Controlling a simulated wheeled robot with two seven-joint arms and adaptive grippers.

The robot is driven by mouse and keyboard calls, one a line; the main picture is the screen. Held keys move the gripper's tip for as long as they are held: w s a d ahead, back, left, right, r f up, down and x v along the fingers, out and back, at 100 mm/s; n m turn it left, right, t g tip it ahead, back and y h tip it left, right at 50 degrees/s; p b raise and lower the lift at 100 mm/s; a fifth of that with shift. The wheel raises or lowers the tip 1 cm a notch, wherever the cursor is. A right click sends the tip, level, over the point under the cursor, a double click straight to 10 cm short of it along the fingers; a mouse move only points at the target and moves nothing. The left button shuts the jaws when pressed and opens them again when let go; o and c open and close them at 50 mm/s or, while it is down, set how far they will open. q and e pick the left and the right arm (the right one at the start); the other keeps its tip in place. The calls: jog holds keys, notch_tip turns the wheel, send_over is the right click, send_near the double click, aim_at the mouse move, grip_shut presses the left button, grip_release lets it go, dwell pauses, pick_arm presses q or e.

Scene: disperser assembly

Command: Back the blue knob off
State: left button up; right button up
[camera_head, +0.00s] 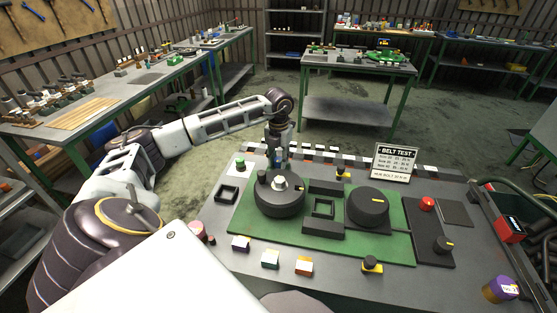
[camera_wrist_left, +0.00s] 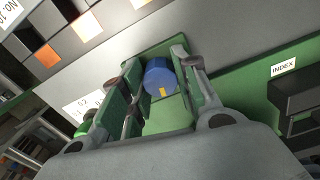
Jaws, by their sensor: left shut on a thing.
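The blue knob (camera_wrist_left: 160,77) shows in the left wrist view, between the two finger pads. It is a short blue cylinder with a yellow mark on its side. My left gripper (camera_head: 279,161) reaches down at the far edge of the green board (camera_head: 248,222), and it fills much of the left wrist view (camera_wrist_left: 154,82). It is shut on the blue knob. In the head view the gripper mostly hides the knob, so I cannot make out its seat. My right gripper is not in view.
A black drum (camera_head: 278,204) with a pale nut, a square black frame (camera_head: 323,208) and a black dial (camera_head: 367,208) stand just nearer than the gripper. A BELT TEST sign (camera_head: 395,162) stands to the right. Small coloured blocks (camera_head: 270,259) line the bench's near side.

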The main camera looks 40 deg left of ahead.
aim_at(278, 159)
pick_arm(q)
jog(key=o, duration=1)
jog(key=shift+c, duration=0.2)
jog(key=shift+o, duration=0.2)
jog(key=shift+r, duration=0.95)
notch_tip(278, 159, up, 10)
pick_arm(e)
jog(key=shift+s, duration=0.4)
pick_arm(q)
jog(key=shift+r, duration=0.1)
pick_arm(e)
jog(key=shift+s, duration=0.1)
